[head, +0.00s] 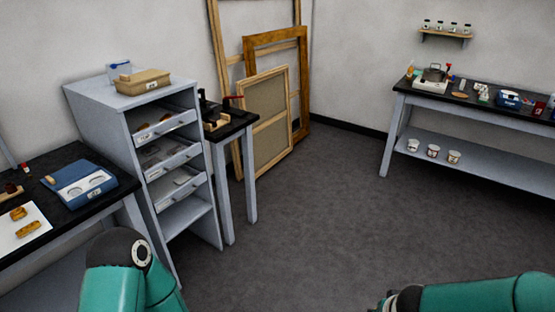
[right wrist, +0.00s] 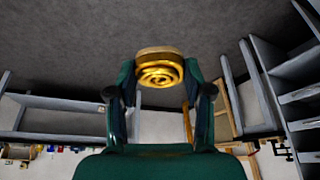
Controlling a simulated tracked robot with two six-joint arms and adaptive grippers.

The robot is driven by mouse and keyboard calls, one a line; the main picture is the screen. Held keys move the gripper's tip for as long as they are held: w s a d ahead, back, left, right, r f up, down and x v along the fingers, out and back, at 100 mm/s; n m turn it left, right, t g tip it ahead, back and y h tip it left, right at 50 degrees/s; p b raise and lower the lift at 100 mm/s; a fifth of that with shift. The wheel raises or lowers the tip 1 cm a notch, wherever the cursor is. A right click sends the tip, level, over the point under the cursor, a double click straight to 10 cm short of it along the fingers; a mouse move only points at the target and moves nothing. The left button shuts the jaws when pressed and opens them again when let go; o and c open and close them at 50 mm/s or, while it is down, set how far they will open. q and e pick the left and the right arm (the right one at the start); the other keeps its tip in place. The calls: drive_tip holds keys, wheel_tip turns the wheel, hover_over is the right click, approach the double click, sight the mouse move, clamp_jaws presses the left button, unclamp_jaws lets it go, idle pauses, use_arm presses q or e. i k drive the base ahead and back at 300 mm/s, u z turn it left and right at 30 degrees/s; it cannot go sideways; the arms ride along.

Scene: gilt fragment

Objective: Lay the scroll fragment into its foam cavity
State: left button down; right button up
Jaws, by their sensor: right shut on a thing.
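In the right wrist view a gold scroll fragment (right wrist: 160,75) with a spiral face is held between the fingers of my right gripper (right wrist: 160,84), which is shut on it. It hangs clear above the floor, away from any table.
A white sheet (head: 24,238) with gold pieces (head: 19,213) lies in front of the tray. A grey drawer cabinet (head: 117,118) stands beside that table. Wooden frames (head: 265,120) lean on the back wall. A workbench (head: 475,112) stands at the right. The floor between is clear.

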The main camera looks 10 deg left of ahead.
sight(99, 182)
drive_tip(key=z, duration=0.8)
drive_tip(key=i, duration=0.15)
drive_tip(key=u, duration=2.1)
